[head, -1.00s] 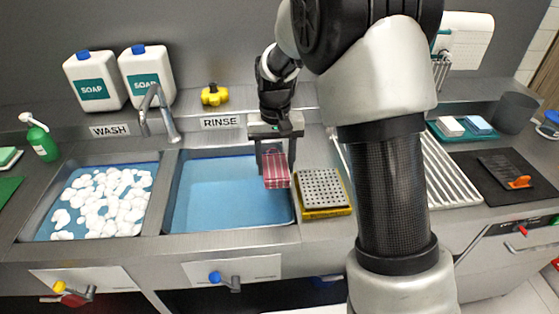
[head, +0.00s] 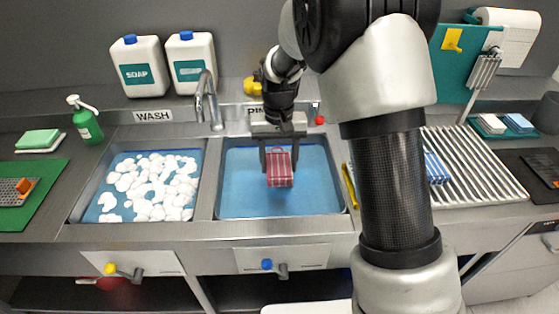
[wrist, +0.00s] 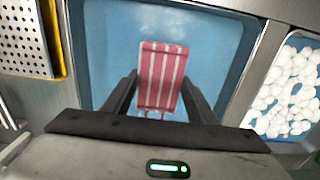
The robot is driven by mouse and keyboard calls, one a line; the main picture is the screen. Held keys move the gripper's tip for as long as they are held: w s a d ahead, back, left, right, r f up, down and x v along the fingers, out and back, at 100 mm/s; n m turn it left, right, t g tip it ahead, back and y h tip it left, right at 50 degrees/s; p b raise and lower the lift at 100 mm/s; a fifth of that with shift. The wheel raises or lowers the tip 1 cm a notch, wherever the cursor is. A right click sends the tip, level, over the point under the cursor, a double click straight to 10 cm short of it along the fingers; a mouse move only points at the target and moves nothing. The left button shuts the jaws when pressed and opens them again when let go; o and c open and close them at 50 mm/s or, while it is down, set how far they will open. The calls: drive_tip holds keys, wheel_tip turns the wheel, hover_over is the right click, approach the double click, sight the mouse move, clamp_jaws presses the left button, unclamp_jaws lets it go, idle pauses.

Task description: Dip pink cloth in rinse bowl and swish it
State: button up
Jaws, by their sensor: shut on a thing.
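The pink cloth (head: 280,171) is a folded pad with red and white stripes. My gripper (head: 279,160) is shut on it, with a dark finger on each side.
The wash basin (head: 112,217) with white foam is on the left. A tap (head: 207,100) stands behind, between the basins. Soap jugs (head: 138,66) stand at the back. A yellow tray with a perforated top (wrist: 28,38) and a drying rack (head: 478,165) lie right of the rinse basin.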

wheel_tip(320, 180, down, 17)
drive_tip(key=b, duration=1)
drive_tip(key=shift+r+b, duration=0.1)
drive_tip(key=shift+b, duration=0.3)
drive_tip(key=shift+d, duration=1.1)
drive_tip(key=shift+a+p, duration=0.3)
drive_tip(key=shift+a, duration=1.9)
drive_tip(key=shift+d, duration=2.25)
wheel_tip(320, 180, up, 16)
drive_tip(key=p, duration=1.1)
